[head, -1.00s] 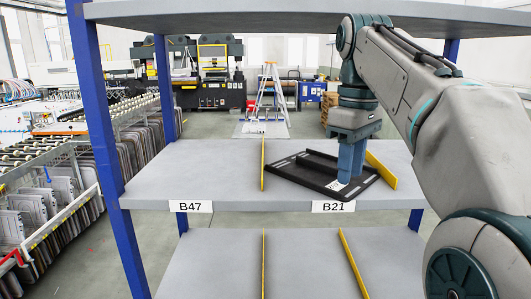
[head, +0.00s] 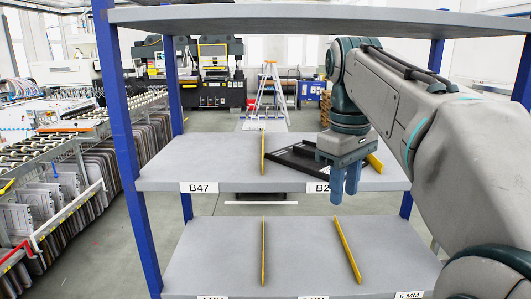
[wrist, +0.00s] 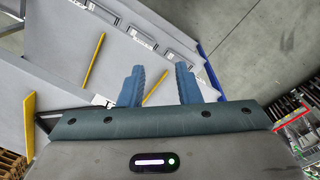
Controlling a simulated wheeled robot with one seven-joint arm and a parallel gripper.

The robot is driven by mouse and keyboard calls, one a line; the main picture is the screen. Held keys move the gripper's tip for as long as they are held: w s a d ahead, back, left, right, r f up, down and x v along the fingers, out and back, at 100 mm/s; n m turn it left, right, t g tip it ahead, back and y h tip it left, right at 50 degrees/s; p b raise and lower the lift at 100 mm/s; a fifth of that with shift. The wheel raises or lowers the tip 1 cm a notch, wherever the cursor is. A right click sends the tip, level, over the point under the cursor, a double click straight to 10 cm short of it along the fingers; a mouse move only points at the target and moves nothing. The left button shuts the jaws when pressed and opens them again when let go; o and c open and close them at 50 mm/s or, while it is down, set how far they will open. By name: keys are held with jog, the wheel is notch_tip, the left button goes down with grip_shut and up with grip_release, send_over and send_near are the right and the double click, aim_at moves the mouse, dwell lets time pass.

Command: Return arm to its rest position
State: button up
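My gripper (head: 345,188) hangs in front of the middle shelf's front edge, at the right of the head view. Its two blue fingers point down, apart, with nothing between them. The fingers also show in the wrist view (wrist: 160,88), spread and empty over the shelf fronts. A black tray (head: 293,158) lies on the middle shelf behind my gripper, in the bay labelled B21. My gripper does not appear to hold it, and hides its right part and part of the label.
The grey middle shelf (head: 210,165) has yellow dividers (head: 262,153) and a B47 label. A lower shelf (head: 215,260) lies below and a top shelf (head: 290,17) above. Blue posts (head: 124,150) stand at the sides. Open floor shows at the left, before a roller conveyor.

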jog(key=s+f+m+t, duration=0.1)
jog(key=s+f+m, duration=0.1)
jog(key=s+f, duration=0.2)
jog(key=s+f+m+t, duration=0.1)
jog(key=s+f+m, duration=0.2)
jog(key=f, duration=0.8)
jog(key=s+d+f+m+t, duration=0.1)
jog(key=s+f+m, duration=0.1)
jog(key=s+f, duration=0.3)
notch_tip(320, 180, down, 2)
jog(key=shift+s+f, duration=0.15)
jog(key=shift+s, duration=0.25)
